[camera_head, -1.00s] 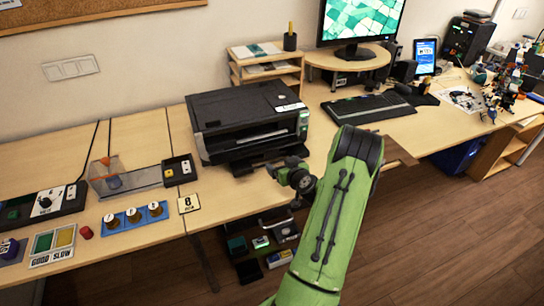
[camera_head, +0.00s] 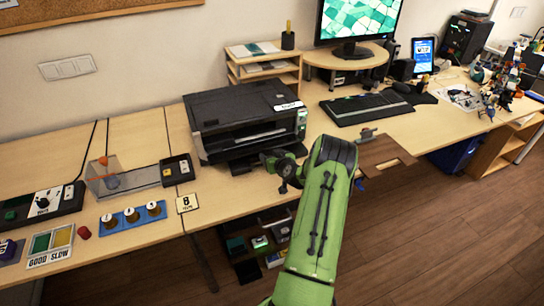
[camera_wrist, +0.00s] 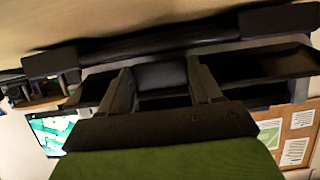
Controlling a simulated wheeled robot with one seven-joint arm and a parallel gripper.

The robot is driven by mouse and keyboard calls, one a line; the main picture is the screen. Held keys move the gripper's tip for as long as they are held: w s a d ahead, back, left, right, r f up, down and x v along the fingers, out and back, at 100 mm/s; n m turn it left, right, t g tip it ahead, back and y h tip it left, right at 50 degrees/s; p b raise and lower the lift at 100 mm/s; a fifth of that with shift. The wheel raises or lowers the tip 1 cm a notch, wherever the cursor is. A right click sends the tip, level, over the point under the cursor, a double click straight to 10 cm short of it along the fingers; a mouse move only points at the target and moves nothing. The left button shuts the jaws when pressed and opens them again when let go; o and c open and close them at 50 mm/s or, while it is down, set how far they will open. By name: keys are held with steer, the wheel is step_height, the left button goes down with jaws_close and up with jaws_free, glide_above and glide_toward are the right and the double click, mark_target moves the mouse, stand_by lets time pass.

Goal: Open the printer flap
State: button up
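The black printer (camera_head: 245,112) stands on the wooden desk, its front facing the room. A dark flap or tray part (camera_head: 240,164) juts out low at its front. My gripper (camera_head: 272,160) is close in front of the printer's lower front edge, at desk height, partly hidden by my wrist. In the wrist view, which is upside down, the two grey fingers (camera_wrist: 160,84) stand apart. A black block (camera_wrist: 160,74) lies between or just beyond the tips; contact cannot be told. The long dark printer front (camera_wrist: 260,64) spans behind it.
A clear box (camera_head: 125,180) and a switch panel (camera_head: 178,170) stand left of the printer. A numbered card (camera_head: 187,203) lies at the desk edge. Shelves stand behind.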

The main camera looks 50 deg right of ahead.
steer(key=c, duration=0.7)
steer(key=shift+w+r+b, duration=0.1)
steer(key=shift+r+b, duration=0.05)
steer(key=shift+b, duration=0.5)
steer(key=shift+w+d+r+b, duration=0.15)
steer(key=shift+r+b, duration=0.35)
steer(key=shift+r, duration=0.45)
steer(key=o, duration=1.5)
steer(key=shift+f, duration=0.1)
steer(key=shift+o, duration=0.2)
steer(key=shift+f, duration=0.1)
steer(key=v, duration=1.6)
steer(key=shift+f, duration=0.1)
